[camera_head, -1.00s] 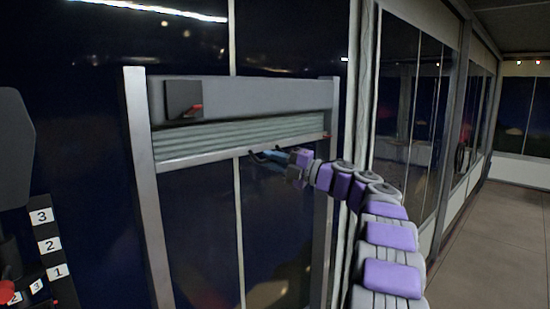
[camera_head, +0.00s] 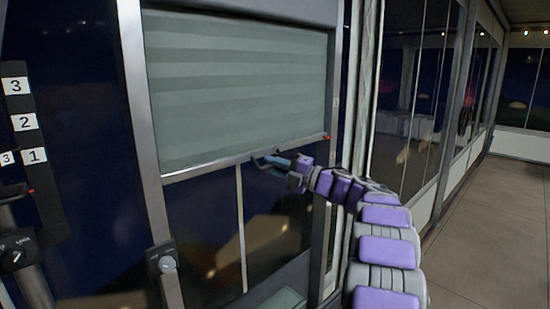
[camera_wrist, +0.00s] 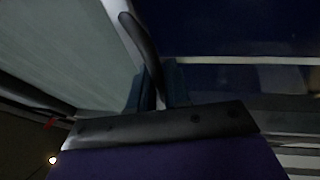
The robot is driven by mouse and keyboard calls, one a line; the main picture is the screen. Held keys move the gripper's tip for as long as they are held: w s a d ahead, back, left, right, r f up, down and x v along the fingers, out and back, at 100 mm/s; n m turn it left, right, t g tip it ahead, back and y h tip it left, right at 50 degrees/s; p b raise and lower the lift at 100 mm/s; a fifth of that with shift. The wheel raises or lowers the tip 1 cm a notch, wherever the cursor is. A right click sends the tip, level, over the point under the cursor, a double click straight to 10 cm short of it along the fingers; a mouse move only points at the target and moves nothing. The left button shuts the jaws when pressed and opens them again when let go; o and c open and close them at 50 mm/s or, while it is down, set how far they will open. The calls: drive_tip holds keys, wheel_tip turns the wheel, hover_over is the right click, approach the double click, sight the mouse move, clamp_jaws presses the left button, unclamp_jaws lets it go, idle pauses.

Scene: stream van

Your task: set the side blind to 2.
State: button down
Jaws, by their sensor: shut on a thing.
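The side blind (camera_head: 235,85) is a pale grey-green pleated sheet, let down from the top of its metal frame. Its bottom bar (camera_head: 205,167) runs across the window, with a small red pointer (camera_head: 327,136) at its right end. My gripper (camera_head: 268,161) is shut on the dark handle on this bar. In the wrist view, my blue fingertips (camera_wrist: 155,88) close around the curved handle (camera_wrist: 138,42), with the blind's sheet (camera_wrist: 55,45) to the left. I cannot make out which number the red pointer stands at.
A black strip with white labels 3, 2 and 1 (camera_head: 24,122) stands at the far left, apart from the blind. A dark knob unit (camera_head: 166,264) is on the frame's lower left. Another dial (camera_head: 17,254) is at the left edge. Open floor (camera_head: 490,220) lies to the right.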

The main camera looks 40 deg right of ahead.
wheel_tip(320, 180, down, 8)
drive_tip(key=b, duration=0.3)
drive_tip(key=shift+b, duration=0.4)
drive_tip(key=shift+r, duration=0.1)
drive_tip(key=c, duration=1.2)
unclamp_jaws()
drive_tip(key=shift+w, duration=0.15)
drive_tip(key=shift+o, duration=0.2)
drive_tip(key=p+v, duration=0.2)
drive_tip(key=v, duration=1.5)
drive_tip(key=shift+d+f, duration=0.15)
drive_tip(key=shift+f, duration=0.05)
drive_tip(key=shift+s, duration=0.2)
